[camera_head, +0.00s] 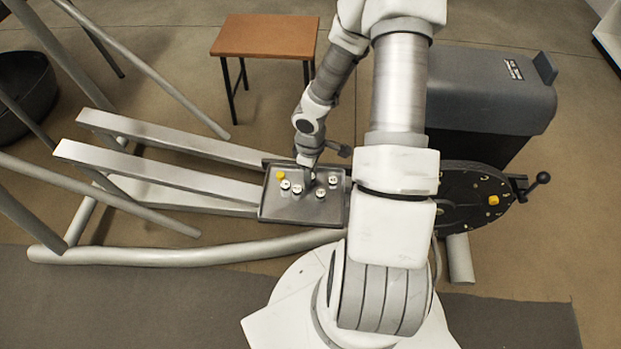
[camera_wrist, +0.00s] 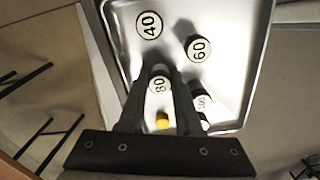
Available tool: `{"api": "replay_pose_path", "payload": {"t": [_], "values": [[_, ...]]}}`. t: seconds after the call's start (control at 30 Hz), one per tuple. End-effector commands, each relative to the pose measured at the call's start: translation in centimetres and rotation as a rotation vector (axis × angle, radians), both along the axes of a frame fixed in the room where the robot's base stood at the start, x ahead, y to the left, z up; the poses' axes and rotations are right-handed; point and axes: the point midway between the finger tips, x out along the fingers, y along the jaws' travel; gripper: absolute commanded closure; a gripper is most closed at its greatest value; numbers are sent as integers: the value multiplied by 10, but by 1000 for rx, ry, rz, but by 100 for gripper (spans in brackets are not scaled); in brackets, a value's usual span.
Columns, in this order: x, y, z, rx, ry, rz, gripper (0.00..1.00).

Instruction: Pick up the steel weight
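Several small round weights with white numbered tops stand in a shallow metal tray (camera_head: 268,212); its rim shows in the wrist view (camera_wrist: 262,50). The tops read 40 (camera_wrist: 151,25), 60 (camera_wrist: 198,48), 80 (camera_wrist: 159,85) and apparently 100 (camera_wrist: 204,102). Which one is the steel weight is not marked. My gripper (camera_head: 308,182) reaches down into the tray among them. In the wrist view its two dark fingers (camera_wrist: 160,72) lie on either side of the 80 weight. I cannot tell whether they touch it. The fingers partly hide the 100 weight.
A yellow piece (camera_head: 281,175) sits in the tray's left part and shows in the wrist view (camera_wrist: 162,121). The tray rests on a grey tubular frame (camera_head: 180,255). A black dial plate (camera_head: 465,205) is at right, a dark bin (camera_head: 490,95) and brown-topped table (camera_head: 265,37) behind.

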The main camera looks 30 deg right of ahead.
Motion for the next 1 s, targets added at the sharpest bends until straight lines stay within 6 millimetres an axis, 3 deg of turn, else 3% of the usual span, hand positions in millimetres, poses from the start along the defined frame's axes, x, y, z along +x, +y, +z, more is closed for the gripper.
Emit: {"api": "replay_pose_path", "payload": {"t": [0.03,0.13,0.67,0.87,1.0], "values": [[0,0,0,0,0,0,83],[0,0,0,0,0,0,100],[0,0,4,-1,-1,1,100],[0,0,23,0,-1,0,100],[1,0,45,-2,-3,0,100]]}}
